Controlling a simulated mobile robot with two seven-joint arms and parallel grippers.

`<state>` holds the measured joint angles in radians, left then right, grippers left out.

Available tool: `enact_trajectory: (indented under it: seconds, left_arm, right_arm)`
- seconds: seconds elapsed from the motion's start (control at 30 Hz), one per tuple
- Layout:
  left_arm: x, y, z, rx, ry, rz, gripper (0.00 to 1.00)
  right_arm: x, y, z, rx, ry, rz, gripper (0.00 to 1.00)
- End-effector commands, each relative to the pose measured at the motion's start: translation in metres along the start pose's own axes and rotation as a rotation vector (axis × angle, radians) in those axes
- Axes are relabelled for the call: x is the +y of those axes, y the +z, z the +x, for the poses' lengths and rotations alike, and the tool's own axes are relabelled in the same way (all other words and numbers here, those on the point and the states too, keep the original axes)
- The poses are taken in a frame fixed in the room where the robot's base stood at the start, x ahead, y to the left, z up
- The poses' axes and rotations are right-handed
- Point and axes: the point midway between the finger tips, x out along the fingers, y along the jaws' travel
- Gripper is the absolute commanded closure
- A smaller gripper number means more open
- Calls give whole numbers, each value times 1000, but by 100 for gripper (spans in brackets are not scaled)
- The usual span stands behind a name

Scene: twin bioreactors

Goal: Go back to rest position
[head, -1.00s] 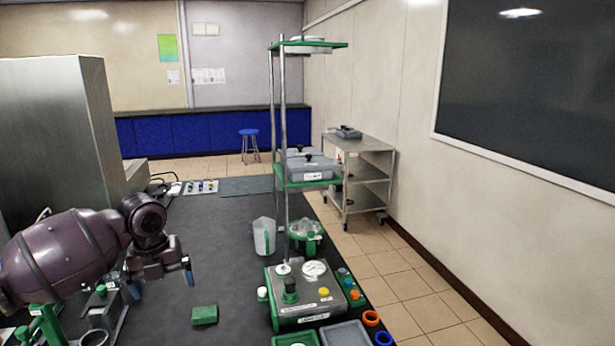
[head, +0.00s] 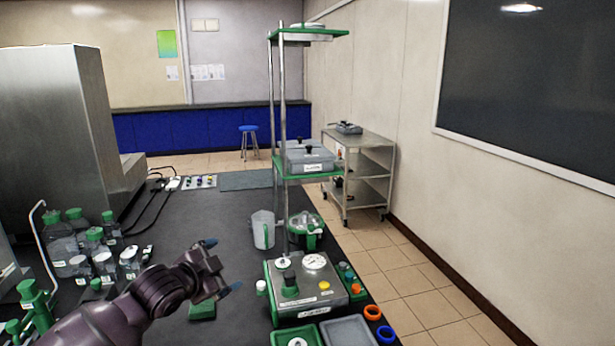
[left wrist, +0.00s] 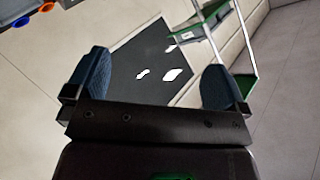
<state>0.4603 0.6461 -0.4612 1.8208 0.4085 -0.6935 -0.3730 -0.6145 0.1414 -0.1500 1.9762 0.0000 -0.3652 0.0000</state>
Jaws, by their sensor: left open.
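My left gripper (head: 222,265) is in the head view over the dark bench, left of the bioreactor base unit (head: 310,290). Its two fingers are spread and nothing is between them. My left arm comes in from the bottom left. In the left wrist view the gripper (left wrist: 155,62) shows its two blue fingers wide apart and empty. A green block (head: 202,311) lies on the bench just below the gripper in the picture, partly hidden by the arm. My right gripper is not in view.
Several green-capped bottles (head: 62,240) stand at the left. A clear jug (head: 263,230) and a green-lidded vessel (head: 305,232) stand behind the base unit, beside a tall green shelf rack (head: 308,175). The middle of the bench (head: 200,215) is clear.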

Motion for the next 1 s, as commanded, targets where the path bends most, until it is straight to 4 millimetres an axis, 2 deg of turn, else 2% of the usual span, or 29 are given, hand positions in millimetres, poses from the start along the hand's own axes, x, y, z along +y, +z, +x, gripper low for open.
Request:
enact_trajectory:
  seconds: [0.03,0.27,0.47,0.8,1.0]
  left_arm:
    - [20,12,-2,22,-20,-81,0]
    - [81,58,-27,86,-120,-373,0]
    - [137,111,-58,63,-195,-543,0]
    - [244,209,-127,-148,-264,-710,0]
    - [314,257,-176,-305,-264,-819,0]
  right_arm:
    - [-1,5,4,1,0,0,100]
    - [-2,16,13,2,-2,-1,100]
    - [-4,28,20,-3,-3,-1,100]
    - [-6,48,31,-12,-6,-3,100]
    - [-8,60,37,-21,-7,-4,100]
